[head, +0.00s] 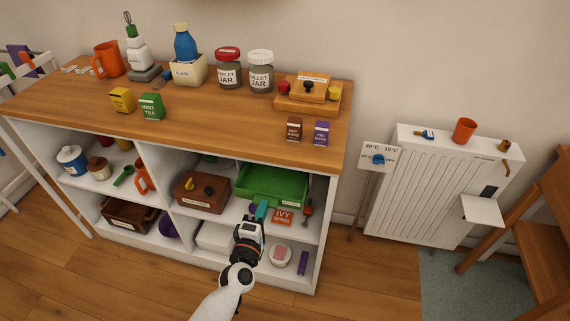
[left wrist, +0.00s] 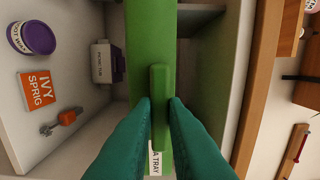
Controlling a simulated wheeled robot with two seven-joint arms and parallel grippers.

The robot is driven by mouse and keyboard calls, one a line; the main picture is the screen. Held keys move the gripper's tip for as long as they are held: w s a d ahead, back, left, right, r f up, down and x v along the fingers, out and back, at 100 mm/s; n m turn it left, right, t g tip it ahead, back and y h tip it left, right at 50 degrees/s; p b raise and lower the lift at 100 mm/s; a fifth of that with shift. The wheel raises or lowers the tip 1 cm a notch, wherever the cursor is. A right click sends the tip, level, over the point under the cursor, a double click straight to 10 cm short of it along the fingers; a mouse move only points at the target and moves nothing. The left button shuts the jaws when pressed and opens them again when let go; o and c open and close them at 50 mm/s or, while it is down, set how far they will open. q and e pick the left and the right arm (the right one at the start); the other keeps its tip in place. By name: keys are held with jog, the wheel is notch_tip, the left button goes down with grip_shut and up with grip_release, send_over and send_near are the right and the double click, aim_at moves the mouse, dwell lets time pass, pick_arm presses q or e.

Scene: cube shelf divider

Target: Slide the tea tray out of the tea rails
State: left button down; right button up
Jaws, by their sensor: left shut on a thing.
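The green tea tray (head: 275,184) sits high in the upper right compartment of the white shelf, just under the wooden top. Its front and raised bar handle (left wrist: 159,95) fill the middle of the left wrist view, with a partly covered white label (left wrist: 155,160). My left gripper (head: 261,208) is at the tray's front; in the left wrist view its teal fingers (left wrist: 160,104) are shut on the handle from both sides. The tea rails cannot be made out. My right gripper is in neither view.
A brown box (head: 202,192) stands left of the tray. The shelf's right side wall (head: 325,225) is close. Open floor lies in front.

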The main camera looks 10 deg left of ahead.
pick_arm(q)
jog(key=s+p, duration=0.1)
jog(key=s, duration=1.6)
jog(key=shift+a+p, duration=0.25)
jog(key=shift+p, duration=0.15)
dwell(0.5)
dwell(0.4)
